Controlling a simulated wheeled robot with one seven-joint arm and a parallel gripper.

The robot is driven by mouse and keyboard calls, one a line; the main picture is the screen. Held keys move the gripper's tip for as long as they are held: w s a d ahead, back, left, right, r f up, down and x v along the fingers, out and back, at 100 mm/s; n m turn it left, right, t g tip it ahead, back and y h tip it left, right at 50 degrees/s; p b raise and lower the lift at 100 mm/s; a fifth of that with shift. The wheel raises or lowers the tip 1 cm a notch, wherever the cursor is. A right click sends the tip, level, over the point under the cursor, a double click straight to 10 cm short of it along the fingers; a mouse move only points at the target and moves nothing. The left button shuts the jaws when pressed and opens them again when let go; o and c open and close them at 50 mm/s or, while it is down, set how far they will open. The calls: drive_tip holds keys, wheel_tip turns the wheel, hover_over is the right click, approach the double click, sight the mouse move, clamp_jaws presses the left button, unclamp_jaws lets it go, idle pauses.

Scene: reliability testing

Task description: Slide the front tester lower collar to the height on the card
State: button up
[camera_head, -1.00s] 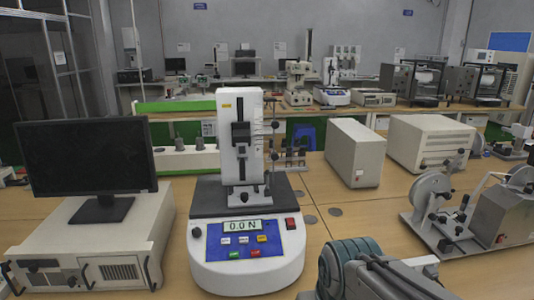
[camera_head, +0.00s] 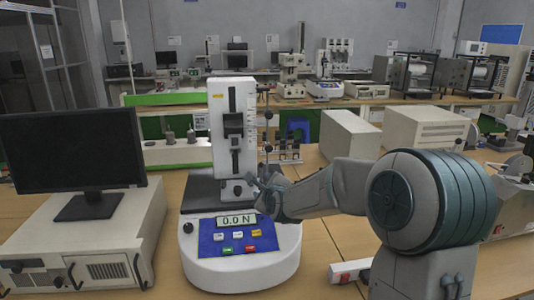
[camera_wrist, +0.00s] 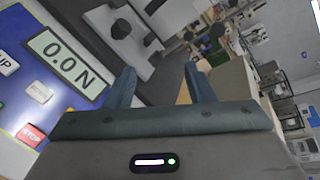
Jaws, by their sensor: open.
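The front tester (camera_head: 240,262) has a white base, a blue panel reading 0.0 N and an upright white column. A thin rod (camera_head: 267,130) with dark collars and knobs stands at the column's right side. A lower dark collar (camera_head: 268,148) shows on it; the rod's foot is hidden by my gripper. My gripper (camera_head: 258,186) is in front of the tester's right side, low by the rod. In the wrist view, my gripper (camera_wrist: 162,78) has its fingers apart with nothing between them. Dark knobs (camera_wrist: 188,35) show beyond the fingertips. I cannot make out a card with a height.
A monitor (camera_head: 70,150) on a white box stands at left. A beige box (camera_head: 350,138) and a larger cabinet (camera_head: 425,133) stand behind my arm. A reel machine (camera_head: 510,205) is at right. A rack of small parts (camera_head: 288,150) stands behind the rod.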

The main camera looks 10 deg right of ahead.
sight(269, 149)
drive_tip(key=w+d+r+m+t+p, duration=0.1)
drive_tip(key=w+m, duration=0.2)
drive_tip(key=w, duration=0.3)
drive_tip(key=w+d+r+m+t+h+p, duration=0.1)
drive_tip(key=w+d+m, duration=0.1)
drive_tip(key=w, duration=0.5)
drive_tip(key=w+d+r+m+t+p, duration=0.1)
drive_tip(key=w+m, duration=0.3)
drive_tip(key=w, duration=0.2)
drive_tip(key=shift+w+d+m+t+h+p, duration=0.15)
drive_tip(key=shift+d+m+t+h+p, duration=0.15)
drive_tip(key=shift+d+t+h+p, duration=0.1)
